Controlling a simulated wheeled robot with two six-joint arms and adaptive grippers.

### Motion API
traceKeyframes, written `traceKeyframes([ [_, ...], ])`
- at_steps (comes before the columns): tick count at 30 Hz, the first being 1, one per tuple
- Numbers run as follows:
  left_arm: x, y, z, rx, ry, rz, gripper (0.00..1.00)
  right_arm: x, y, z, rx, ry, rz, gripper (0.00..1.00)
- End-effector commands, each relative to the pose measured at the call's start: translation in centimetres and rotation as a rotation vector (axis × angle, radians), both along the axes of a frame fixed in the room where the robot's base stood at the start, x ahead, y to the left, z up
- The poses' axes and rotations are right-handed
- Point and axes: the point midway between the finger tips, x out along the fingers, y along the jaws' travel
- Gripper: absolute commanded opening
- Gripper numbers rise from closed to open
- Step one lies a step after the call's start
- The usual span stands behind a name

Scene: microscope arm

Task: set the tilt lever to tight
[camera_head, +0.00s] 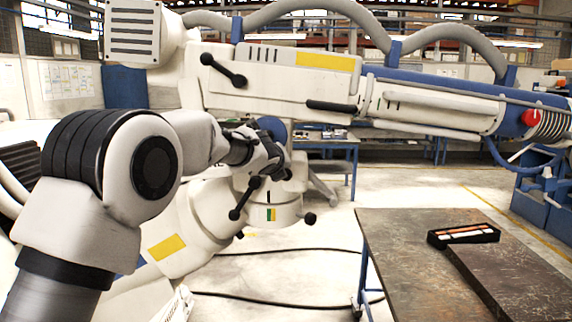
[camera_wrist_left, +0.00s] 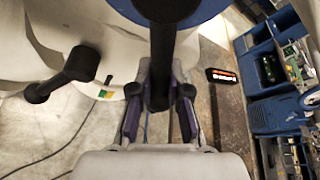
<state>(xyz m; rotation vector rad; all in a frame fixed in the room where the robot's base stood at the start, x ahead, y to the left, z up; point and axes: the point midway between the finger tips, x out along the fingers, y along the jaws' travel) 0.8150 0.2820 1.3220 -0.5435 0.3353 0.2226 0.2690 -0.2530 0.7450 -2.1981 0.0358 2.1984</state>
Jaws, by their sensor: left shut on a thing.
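My left gripper (camera_head: 272,150) reaches in from the left to the blue hub (camera_head: 271,126) of the microscope arm. In the left wrist view, its two fingers (camera_wrist_left: 159,105) are shut on a black lever (camera_wrist_left: 160,62) that runs from the blue joint down between them. This appears to be the tilt lever; no name on it is readable. The fingers hide its end, and in the head view my gripper hides most of it. My right gripper is not in view.
Another black lever with ball ends (camera_head: 245,197) is close below my gripper, near a green and yellow label (camera_head: 270,214). A third lever (camera_head: 223,70) sits higher on the white arm. A dark table (camera_head: 400,260) with a small black tray (camera_head: 438,241) stands at right.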

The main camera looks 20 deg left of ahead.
Motion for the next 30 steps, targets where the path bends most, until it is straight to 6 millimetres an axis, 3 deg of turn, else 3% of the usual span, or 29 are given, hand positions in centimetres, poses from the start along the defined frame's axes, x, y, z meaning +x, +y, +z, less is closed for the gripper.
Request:
traceKeyframes([
  [9,-0.23,0.73,-0.78,0.106,0.037,0.0,0.0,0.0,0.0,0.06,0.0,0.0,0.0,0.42],
  [23,-0.27,0.83,-0.91,0.12,0.043,0.001,0.0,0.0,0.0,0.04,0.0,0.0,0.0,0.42],
  [24,-0.27,0.83,-0.92,0.12,0.043,0.001,0.23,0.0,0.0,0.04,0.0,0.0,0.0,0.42],
  [26,-0.27,0.83,-0.92,0.119,0.042,0.0,0.42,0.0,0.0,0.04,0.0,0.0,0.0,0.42],
  [30,-0.26,0.83,-0.76,0.119,0.04,0.001,0.42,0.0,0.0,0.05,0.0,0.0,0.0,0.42],
])
